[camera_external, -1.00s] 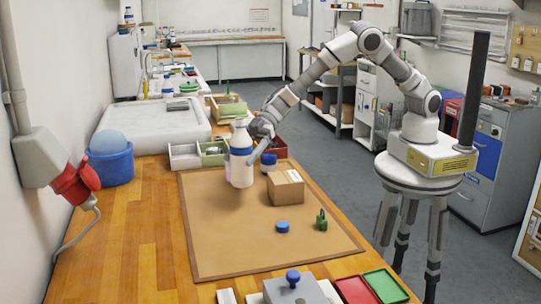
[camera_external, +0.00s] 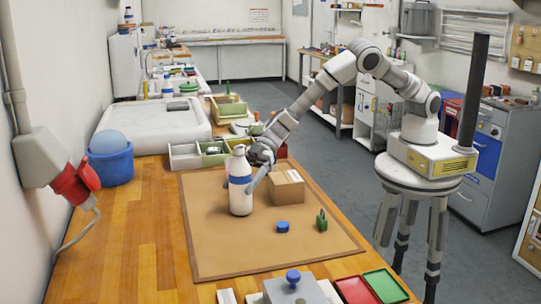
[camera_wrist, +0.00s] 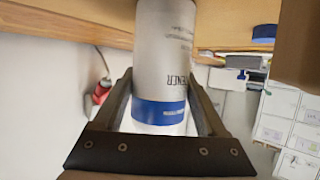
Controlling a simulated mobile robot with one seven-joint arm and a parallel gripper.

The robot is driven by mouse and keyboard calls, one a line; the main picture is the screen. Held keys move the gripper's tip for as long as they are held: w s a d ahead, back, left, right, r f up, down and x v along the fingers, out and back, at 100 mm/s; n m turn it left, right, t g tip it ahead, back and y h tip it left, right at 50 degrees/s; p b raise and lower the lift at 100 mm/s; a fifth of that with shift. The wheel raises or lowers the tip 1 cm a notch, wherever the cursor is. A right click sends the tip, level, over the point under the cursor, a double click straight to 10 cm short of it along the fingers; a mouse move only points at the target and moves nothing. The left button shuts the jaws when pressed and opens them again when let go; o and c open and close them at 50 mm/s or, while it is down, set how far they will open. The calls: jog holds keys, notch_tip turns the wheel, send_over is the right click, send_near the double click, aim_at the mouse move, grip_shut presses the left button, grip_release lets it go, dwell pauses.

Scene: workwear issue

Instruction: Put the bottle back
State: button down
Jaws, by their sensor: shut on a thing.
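A white bottle with a blue band (camera_external: 239,194) is upright at the left middle of the brown mat (camera_external: 225,255). Its base looks to be at the mat, though I cannot tell for sure that it touches. My gripper (camera_external: 252,178) reaches in from the right and is shut on the bottle. In the wrist view, the bottle (camera_wrist: 166,55) lies between the two fingers, with its blue band near the palm. The far finger is mostly hidden in the external view.
A cardboard box (camera_external: 286,188) stands close right of the bottle. A blue cap (camera_external: 282,226) and a green padlock-like item (camera_external: 321,221) lie in front. Small open bins (camera_external: 185,157) stand behind. Red (camera_external: 357,290) and green (camera_external: 386,287) trays are at front right. The mat's front left is clear.

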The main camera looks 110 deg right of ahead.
jog(key=shift+f, duration=0.2)
grip_release()
jog(key=shift+r, duration=0.15)
